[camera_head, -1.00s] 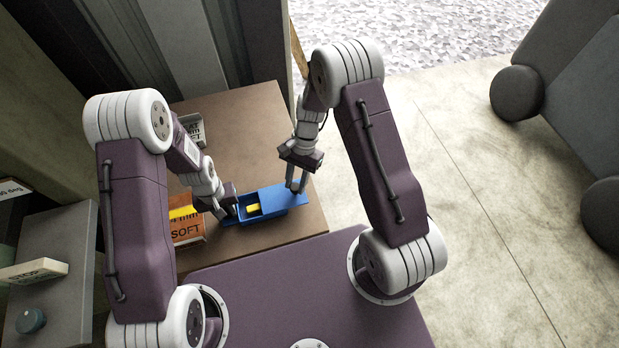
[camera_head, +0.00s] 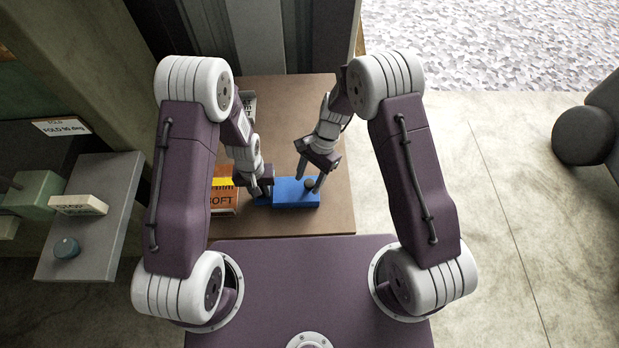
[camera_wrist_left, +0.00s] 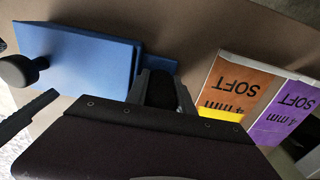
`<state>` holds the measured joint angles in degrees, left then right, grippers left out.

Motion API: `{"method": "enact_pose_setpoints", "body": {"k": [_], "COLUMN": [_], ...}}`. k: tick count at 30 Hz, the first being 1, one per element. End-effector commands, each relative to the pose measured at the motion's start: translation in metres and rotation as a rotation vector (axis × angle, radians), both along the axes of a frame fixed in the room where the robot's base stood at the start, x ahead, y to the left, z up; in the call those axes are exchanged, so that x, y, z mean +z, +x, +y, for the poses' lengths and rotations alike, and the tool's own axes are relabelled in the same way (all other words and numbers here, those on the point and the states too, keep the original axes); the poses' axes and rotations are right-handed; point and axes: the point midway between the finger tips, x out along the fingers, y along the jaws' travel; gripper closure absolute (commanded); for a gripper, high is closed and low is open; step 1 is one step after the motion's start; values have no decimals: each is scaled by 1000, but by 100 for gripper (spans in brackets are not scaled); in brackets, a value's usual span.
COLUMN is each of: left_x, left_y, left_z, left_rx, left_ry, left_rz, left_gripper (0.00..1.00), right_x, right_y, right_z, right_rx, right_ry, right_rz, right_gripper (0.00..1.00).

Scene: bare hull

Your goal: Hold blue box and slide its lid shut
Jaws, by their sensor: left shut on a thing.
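The blue box (camera_head: 290,200) lies on the brown table, and its lid (camera_wrist_left: 75,55) covers the top in the left wrist view. A dark round knob (camera_head: 309,184) stands at the lid's right end, and it also shows in the left wrist view (camera_wrist_left: 17,70). My left gripper (camera_head: 262,191) is shut on the left end of the box. My right gripper (camera_head: 310,176) is open, its fingers spread around and above the knob; a finger shows apart from the knob in the left wrist view. The inside of the box is hidden.
An orange carton marked SOFT (camera_head: 223,200) stands close left of my left gripper. A purple SOFT label (camera_wrist_left: 290,112) shows beside it in the left wrist view. The brown table (camera_head: 290,110) is bare behind the box. A grey cabinet (camera_head: 105,220) stands at the left.

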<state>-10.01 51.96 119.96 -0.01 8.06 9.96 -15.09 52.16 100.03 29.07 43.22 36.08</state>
Motion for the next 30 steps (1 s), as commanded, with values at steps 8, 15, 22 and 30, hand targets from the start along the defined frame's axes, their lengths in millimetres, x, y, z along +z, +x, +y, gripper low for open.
{"method": "enact_pose_setpoints", "body": {"k": [8,15,22,30], "left_x": [0,0,0,0], "left_y": [0,0,0,0], "left_z": [0,0,0,0], "left_rx": [1,1,1,1], "left_ry": [0,0,0,0], "left_rz": [0,0,0,0], "left_gripper": [100,100,100,100], "right_x": [30,85,110,111], "right_y": [10,27,33,33], "right_z": [-9,-25,-32,-33], "right_rx": [-2,-2,0,0], "right_ry": [1,1,1,0], "right_rz": [-5,-5,-1,0], "right_gripper": [49,49,49,49]}}
